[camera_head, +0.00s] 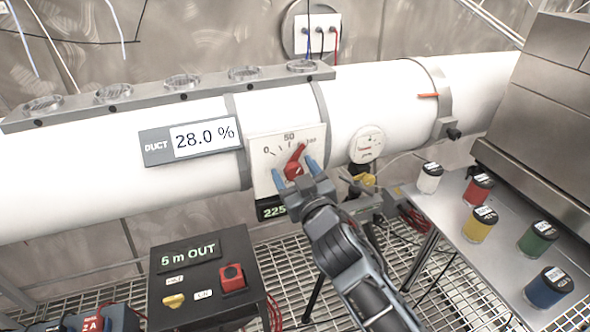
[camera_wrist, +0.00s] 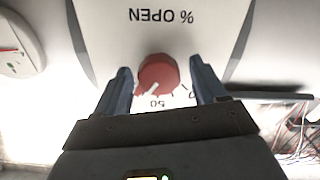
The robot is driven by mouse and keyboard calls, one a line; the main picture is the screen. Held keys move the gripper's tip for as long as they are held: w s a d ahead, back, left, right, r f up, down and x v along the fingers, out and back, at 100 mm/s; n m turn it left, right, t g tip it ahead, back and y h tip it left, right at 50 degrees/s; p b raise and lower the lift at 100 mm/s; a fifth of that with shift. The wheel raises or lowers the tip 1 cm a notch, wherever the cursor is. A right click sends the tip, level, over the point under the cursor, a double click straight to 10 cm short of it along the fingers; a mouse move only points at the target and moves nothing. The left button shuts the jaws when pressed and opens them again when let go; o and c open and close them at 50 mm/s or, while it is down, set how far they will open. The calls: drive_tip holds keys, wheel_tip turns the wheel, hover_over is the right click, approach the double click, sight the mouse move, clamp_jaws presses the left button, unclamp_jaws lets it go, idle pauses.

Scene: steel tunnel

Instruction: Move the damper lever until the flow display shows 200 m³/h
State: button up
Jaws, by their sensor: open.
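The red damper lever (camera_head: 297,160) sits on a white dial plate (camera_head: 262,152) on the white duct. It points up and right, past the 50 mark. In the wrist view it shows as a red round knob (camera_wrist: 157,72) with a white mark, under the upside-down words "% OPEN". My gripper (camera_head: 294,171) is open, its blue fingers on either side of the knob. In the wrist view, gaps show between the knob and both fingers. The dark flow display (camera_head: 271,211) below the plate reads "225"; its right part is hidden by my gripper.
A duct display (camera_head: 190,140) reads 28.0 %. A round gauge (camera_head: 367,144) is right of the dial. A dark box (camera_head: 205,270) marked "5 m OUT" stands lower left. Several coloured jars stand on a metal table (camera_head: 455,215) at right.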

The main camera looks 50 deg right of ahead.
drive_tip(key=c, duration=1)
drive_tip(key=shift+n+b, duration=0.3)
drive_tip(key=shift+n, duration=1)
drive_tip(key=o, duration=1)
drive_tip(key=b+v, duration=0.2)
drive_tip(key=v, duration=0.5)
drive_tip(key=shift+s+a+b, duration=0.3)
drive_tip(key=shift+b, duration=0.1)
drive_tip(key=shift+f, duration=0.1)
